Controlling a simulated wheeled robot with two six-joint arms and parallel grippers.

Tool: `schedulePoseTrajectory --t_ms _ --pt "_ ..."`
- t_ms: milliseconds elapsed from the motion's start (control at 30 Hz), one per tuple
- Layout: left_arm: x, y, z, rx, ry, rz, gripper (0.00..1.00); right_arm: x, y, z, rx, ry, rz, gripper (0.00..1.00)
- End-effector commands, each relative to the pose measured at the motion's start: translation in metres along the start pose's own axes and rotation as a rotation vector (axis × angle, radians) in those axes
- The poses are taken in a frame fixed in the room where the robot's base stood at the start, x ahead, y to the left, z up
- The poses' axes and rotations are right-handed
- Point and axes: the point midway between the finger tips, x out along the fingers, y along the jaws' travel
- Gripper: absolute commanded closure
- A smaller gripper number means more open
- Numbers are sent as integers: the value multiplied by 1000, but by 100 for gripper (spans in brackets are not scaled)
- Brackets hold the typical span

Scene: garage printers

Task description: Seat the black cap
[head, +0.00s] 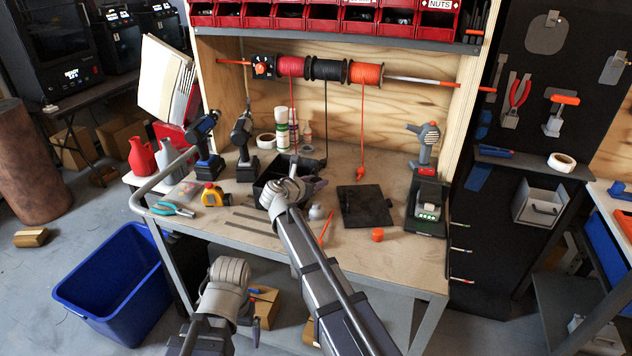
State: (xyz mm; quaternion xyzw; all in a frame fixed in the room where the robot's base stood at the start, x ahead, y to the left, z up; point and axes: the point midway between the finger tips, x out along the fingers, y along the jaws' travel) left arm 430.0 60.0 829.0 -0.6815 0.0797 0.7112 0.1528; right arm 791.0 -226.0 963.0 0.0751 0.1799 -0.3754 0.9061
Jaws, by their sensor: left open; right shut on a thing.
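My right gripper (308,182) is over the middle of the workbench, at the right side of a black open box (268,186). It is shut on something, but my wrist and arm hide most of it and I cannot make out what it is. I cannot clearly pick out the black cap. My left gripper (262,310) is low, in front of the bench edge, open and apart from the bench objects.
A black flat plate (366,206) and an orange cap (377,235) lie right of my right arm. A black-and-green device (427,208) stands at the right. Drills (205,147), a tape measure (214,196) and pliers (172,209) are at the left. A blue bin (115,285) stands on the floor.

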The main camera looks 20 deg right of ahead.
Motion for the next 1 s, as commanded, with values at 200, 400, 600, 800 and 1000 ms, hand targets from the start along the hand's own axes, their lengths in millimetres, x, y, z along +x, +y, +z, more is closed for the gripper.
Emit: schedulePoseTrajectory --t_ms 200,400,600,800,1000 --pt "16 2 -1 0 0 0 5 6 0 -15 0 0 0 100" --pt "35 3 -2 0 0 0 5 13 0 -32 0 0 0 100" --pt "51 5 -3 1 0 0 5 20 0 -48 0 0 0 100" --pt "56 5 -3 1 0 0 5 22 0 -52 0 0 0 100" --pt "55 5 -3 1 0 0 5 21 0 -51 0 0 0 100"
